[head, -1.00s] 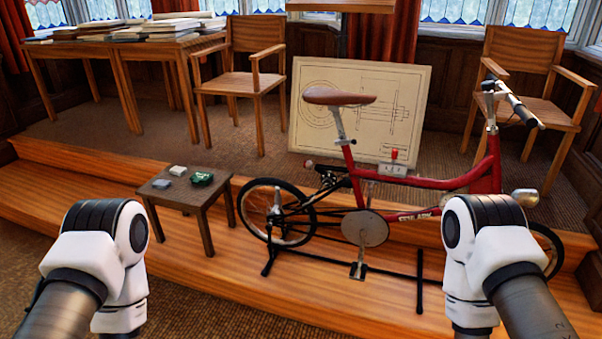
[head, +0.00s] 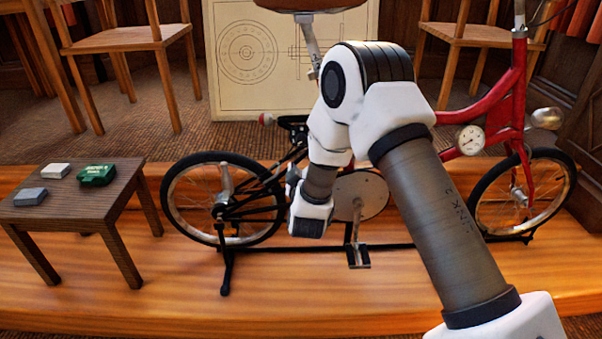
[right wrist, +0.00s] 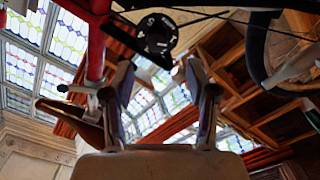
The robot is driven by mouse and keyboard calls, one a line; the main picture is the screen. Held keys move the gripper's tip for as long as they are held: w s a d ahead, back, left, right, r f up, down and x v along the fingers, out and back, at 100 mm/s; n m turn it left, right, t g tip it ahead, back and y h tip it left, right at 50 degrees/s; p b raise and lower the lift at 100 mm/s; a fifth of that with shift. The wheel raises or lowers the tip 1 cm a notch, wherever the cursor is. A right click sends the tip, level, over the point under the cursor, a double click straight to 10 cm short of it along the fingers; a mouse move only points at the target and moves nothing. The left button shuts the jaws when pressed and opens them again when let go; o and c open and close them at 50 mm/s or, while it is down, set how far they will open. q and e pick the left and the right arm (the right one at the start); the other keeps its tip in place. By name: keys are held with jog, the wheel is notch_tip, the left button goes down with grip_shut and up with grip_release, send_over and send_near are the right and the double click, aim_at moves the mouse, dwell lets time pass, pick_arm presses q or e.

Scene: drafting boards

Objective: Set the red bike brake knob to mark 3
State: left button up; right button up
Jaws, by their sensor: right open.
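The red bike (head: 497,105) stands side-on on the wooden step, its middle covered by my right arm. In the right wrist view a black round knob (right wrist: 157,36) with small white marks sits under the frame, beside a red tube (right wrist: 98,45). It looks like the brake knob, but I cannot read its setting. My right gripper (right wrist: 159,72) is open and empty, its two fingers pointing at the knob from below, apart from it. In the head view this gripper is mostly hidden behind its wrist near the chainring (head: 362,195). My left gripper is out of view.
A white-faced gauge (head: 470,139) sits on the bike frame. A drawing board (head: 252,95) and chairs stand behind. The step's front is clear.

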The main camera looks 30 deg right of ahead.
aim_at(302, 141)
jog(key=x, duration=0.5)
jog(key=b+x, duration=0.1)
jog(key=x, duration=0.2)
jog(key=shift+w+d+r, duration=0.1)
jog(key=shift+r, duration=0.25)
grip_shut()
